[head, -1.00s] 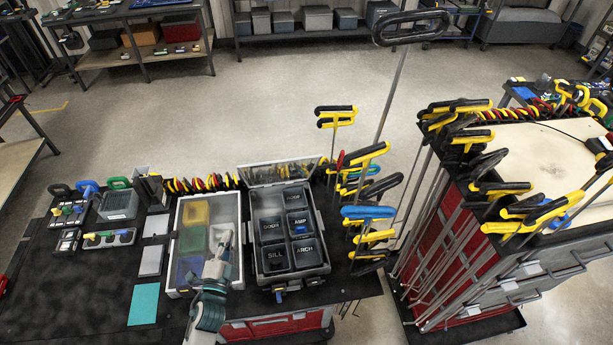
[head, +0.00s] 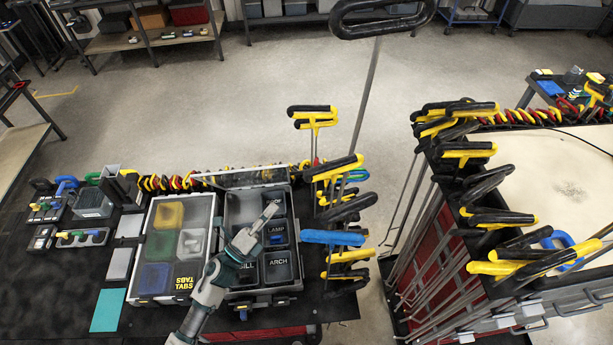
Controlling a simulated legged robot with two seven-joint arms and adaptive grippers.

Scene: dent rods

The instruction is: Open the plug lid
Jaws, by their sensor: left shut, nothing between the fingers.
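My left gripper (head: 269,212) is shut and empty, over the dark case (head: 293,205) with black compartment cups. Its fingers hide part of the cups; labels such as LAMP and ARCH show. A clear lid panel (head: 238,179) stands raised at the back of this case. To the left is a pale-rimmed case (head: 134,286) with yellow, green, blue and grey bins. It seems covered by a clear lid (head: 183,243) lying flat, with upside-down lettering at its lower right. I cannot tell which lid is the plug lid. My right gripper is not in view.
T-handled rods (head: 333,240) stand close to the right of the dark case. A red cart (head: 418,255) with more rods is farther right. One tall rod with a black loop handle (head: 382,17) rises behind. Small tools (head: 80,238) lie left on the black bench.

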